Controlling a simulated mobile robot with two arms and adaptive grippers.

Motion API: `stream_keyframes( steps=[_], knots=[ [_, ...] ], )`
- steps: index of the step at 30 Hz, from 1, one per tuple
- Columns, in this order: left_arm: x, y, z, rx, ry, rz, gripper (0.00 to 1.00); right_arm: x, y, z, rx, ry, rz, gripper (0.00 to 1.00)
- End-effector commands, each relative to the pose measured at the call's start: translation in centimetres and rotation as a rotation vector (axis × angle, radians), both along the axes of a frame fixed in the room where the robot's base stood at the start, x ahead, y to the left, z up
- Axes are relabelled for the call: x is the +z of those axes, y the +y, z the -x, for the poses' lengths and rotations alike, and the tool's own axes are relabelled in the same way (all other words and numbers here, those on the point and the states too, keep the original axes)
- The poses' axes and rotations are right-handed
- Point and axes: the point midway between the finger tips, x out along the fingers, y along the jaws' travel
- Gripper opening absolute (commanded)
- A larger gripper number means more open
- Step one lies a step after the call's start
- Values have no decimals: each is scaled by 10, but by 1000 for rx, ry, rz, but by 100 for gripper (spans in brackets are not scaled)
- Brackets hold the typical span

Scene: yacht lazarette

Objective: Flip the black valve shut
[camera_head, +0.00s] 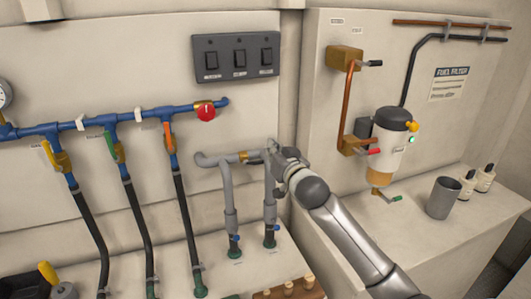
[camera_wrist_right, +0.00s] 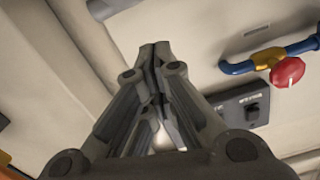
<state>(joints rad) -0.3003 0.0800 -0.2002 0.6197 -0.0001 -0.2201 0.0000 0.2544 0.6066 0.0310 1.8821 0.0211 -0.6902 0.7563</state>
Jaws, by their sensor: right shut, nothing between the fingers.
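My right gripper (camera_head: 274,150) is shut and empty, in front of the grey pipe (camera_head: 207,161) near the inner corner of the panels. Its closed fingertips (camera_wrist_right: 155,50) show in the right wrist view. A black lever (camera_head: 374,63) sticks out to the right of a brass valve body (camera_head: 345,57) high on the right panel, apart from my gripper. The grey pipe has a brass fitting (camera_head: 243,156) beside my gripper. Part of this pipe is hidden behind the gripper, so I cannot tell whether a handle is there. My left gripper is not in view.
A blue manifold (camera_head: 90,123) with a red knob (camera_head: 206,112) runs along the left panel, below a switch panel (camera_head: 237,58). A fuel filter (camera_head: 388,142) hangs on the right panel above a ledge with a grey cup (camera_head: 443,197) and small bottles (camera_head: 484,178).

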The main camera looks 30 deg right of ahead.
Motion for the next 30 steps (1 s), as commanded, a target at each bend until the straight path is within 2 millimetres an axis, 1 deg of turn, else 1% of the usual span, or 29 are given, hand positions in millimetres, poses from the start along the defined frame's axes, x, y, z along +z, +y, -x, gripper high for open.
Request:
stream_keyframes(
  steps=[1, 6, 7, 9, 12, 15, 19, 27, 30],
  knots=[
    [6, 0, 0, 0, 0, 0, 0, 3, -2, -9, -1, 0, -1, 0],
    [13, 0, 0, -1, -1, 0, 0, 1, -7, -33, 0, -1, 1, 0],
    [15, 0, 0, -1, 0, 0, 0, -8, -6, -33, -1, 6, -1, 0],
    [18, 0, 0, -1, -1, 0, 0, -19, -4, -35, 0, 5, -3, 0],
    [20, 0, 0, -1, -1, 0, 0, -30, -3, -38, 0, 3, -2, 0],
    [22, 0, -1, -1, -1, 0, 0, -37, -2, -39, 0, 1, -1, 0],
    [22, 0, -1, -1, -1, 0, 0, -41, -1, -39, 0, 0, 1, 0],
    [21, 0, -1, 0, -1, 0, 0, -41, -1, -39, 1, -1, -2, 0],
    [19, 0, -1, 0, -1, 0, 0, -45, -2, -39, 1, -11, -53, 0]
  ],
)
